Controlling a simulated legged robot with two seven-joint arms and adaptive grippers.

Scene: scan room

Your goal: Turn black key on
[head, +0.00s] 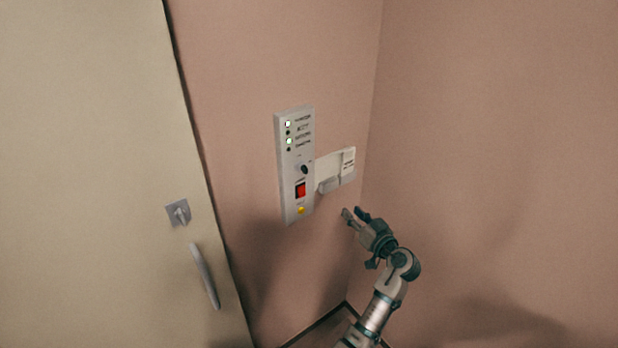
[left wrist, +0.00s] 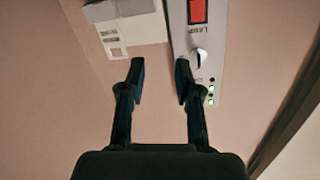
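The black key (head: 304,169) is a small dark knob on the grey control panel (head: 293,210) on the wall, above a red switch (head: 300,190). In the left wrist view, which is turned over, the key (left wrist: 198,58) shows as a small knob with a pale face near the right fingertip. My left gripper (head: 354,212) is to the right of and below the panel in the head view. Its fingers (left wrist: 160,72) are apart with nothing between them. I cannot tell whether a fingertip touches the panel. My right gripper is not in view.
A white wall box (head: 347,165) sits right of the panel, close to the key. A beige door (head: 90,170) with a handle (head: 204,276) stands at left. Bare wall is at right.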

